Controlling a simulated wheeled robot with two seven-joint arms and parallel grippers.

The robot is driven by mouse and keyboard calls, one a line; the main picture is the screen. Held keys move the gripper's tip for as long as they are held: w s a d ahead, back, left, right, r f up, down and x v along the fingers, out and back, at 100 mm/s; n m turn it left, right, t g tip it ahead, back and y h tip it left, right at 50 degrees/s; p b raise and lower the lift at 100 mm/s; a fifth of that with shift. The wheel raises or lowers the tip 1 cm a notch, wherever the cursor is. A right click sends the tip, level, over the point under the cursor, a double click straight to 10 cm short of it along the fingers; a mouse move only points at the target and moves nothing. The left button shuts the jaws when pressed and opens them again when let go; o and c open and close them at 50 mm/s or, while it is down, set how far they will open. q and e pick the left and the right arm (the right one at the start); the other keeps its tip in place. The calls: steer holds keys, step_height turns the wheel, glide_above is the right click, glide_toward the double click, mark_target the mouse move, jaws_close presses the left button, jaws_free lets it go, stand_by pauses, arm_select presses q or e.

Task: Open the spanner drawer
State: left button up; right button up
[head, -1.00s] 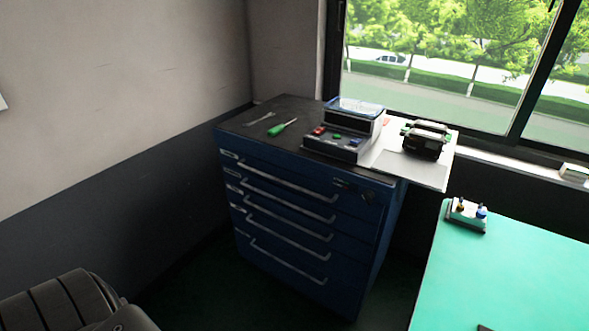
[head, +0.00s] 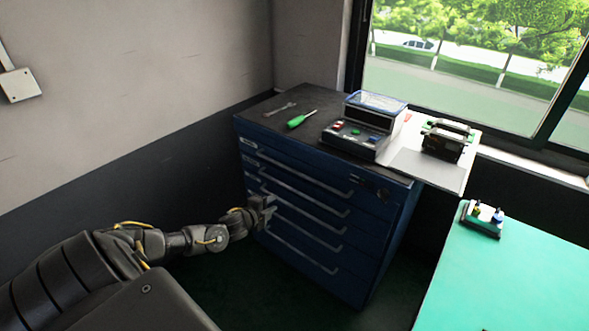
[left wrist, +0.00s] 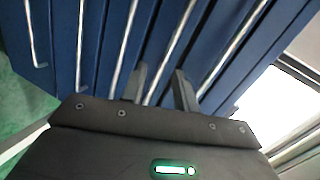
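The blue drawer cabinet (head: 345,262) stands by the wall, with several drawers stacked on its front, each with a long pale bar handle (head: 305,175). The drawers look shut. Their labels are too small to read, so I cannot tell which is the spanner drawer. My left gripper (head: 268,204) is at the left part of the cabinet front, near the middle handles. In the left wrist view my left gripper (left wrist: 160,70) has its fingers apart, with one bar handle (left wrist: 172,50) running between them. I cannot tell whether they touch it. My right gripper is not in view.
On the cabinet top lie a spanner (head: 280,108), a green screwdriver (head: 301,119) and a control box (head: 362,138). A black device (head: 447,140) sits on a white board at right. A green table (head: 510,275) stands at the front right.

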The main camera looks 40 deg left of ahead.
mark_target(293, 172)
arm_select(q)
step_height(293, 172, up, 10)
steer(key=w+m+t+h, duration=0.1)
steer(key=w+m, duration=0.1)
steer(key=m, duration=0.1)
steer(key=x, duration=0.7)
steer(key=p+x, duration=0.1)
steer(key=x, duration=0.2)
steer(key=shift+w+d+f, duration=0.2)
steer(key=shift+w+d, duration=0.15)
steer(key=shift+w, duration=0.05)
jaws_close()
